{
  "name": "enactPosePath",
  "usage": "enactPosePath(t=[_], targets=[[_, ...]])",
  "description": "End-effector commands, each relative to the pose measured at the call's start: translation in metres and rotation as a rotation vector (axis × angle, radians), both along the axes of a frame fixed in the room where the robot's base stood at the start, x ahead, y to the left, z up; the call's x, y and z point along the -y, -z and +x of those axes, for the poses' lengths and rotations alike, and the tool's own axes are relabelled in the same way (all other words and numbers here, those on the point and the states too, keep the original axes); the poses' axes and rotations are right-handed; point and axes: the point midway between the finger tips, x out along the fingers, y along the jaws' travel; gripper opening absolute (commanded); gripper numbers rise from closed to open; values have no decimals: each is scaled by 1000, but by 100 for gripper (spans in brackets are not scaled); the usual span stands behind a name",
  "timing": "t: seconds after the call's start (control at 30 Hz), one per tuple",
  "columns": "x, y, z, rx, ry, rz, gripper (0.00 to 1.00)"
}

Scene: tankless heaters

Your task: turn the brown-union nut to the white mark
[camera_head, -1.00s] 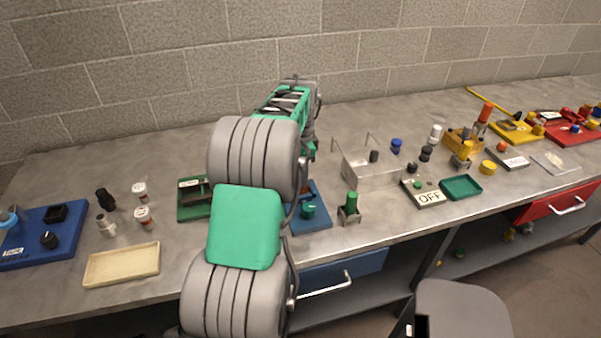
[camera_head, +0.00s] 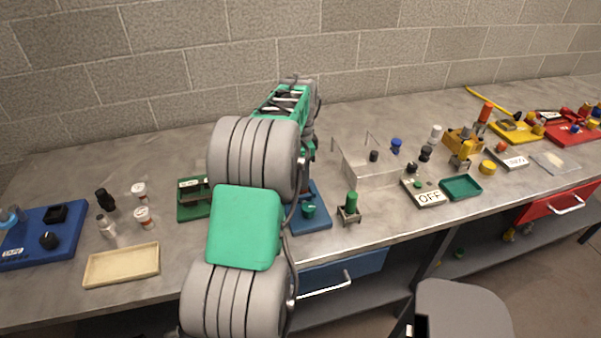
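My arm reaches from the bottom of the picture up over the bench, and my gripper is hidden behind its own links. A blue board (camera_head: 318,219) with a green round fitting (camera_head: 308,209) shows just right of my arm. A green board (camera_head: 193,208) shows partly on its left side. I cannot make out a brown-union nut or a white mark; they may be behind my arm or too small to tell.
A clear box (camera_head: 372,171), a green-topped stand (camera_head: 350,207) and an OFF plate (camera_head: 428,194) stand to the right. A beige tray (camera_head: 122,265) and a blue board (camera_head: 42,236) lie at left. A block wall (camera_head: 400,50) rises behind the bench.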

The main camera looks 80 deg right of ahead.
Motion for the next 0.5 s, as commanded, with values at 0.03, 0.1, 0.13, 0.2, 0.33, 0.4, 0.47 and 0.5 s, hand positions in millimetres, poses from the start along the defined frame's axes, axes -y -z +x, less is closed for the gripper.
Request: enactPosePath(t=[0.03, 0.1, 0.13, 0.2, 0.33, 0.4, 0.47, 0.5], targets=[[1, -5, 0, 0, 0, -4, 56], [1, -16, 0, 1, 0, -5, 56], [1, -22, 0, 0, 0, -7, 56], [2, -37, 0, 0, 0, -7, 56], [2, -61, 0, 0, 0, -4, 56], [1, -70, 0, 0, 0, -4, 56], [1, -75, 0, 1, 0, -3, 56], [1, -76, 0, 0, 0, -2, 56]])
